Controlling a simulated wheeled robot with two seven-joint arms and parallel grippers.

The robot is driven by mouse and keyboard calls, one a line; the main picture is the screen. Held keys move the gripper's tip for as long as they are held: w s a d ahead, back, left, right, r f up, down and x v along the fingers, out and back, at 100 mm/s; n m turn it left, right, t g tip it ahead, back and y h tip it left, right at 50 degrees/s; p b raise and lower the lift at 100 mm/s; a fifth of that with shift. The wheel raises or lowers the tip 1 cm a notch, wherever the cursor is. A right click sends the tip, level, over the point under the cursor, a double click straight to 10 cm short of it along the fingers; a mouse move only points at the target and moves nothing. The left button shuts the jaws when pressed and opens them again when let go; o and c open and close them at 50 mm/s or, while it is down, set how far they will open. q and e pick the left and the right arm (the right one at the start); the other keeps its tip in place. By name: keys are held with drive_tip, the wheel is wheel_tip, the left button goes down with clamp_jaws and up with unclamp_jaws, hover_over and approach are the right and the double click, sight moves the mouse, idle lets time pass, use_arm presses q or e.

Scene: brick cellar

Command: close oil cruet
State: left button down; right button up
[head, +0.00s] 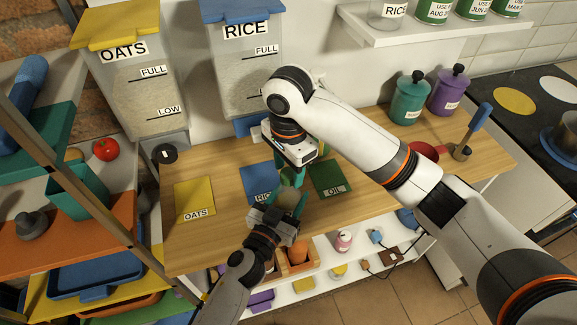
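What looks like the oil cruet (289,199), a small tan-green vessel, is over the table's front part, between the blue RICE mat and the green OIL mat (330,178). It is largely covered by my grippers. My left gripper (281,214) comes from below and has its fingers around the vessel's lower part. My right gripper (290,175) points down from above, its fingertips close over the top of the vessel. Whether it pinches a stopper or lid is hidden, and I cannot see the cruet's opening.
Wooden tabletop (220,245) has free room at front left. A yellow OATS mat (195,199) and blue RICE mat (258,178) lie on it. Teal jar (408,101), purple jar (449,93) and red pan (425,151) stand right. Dispensers (245,70) stand behind; a shelf with small items is below.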

drive_tip(key=shift+r, duration=2.2)
drive_tip(key=shift+c, duration=0.3)
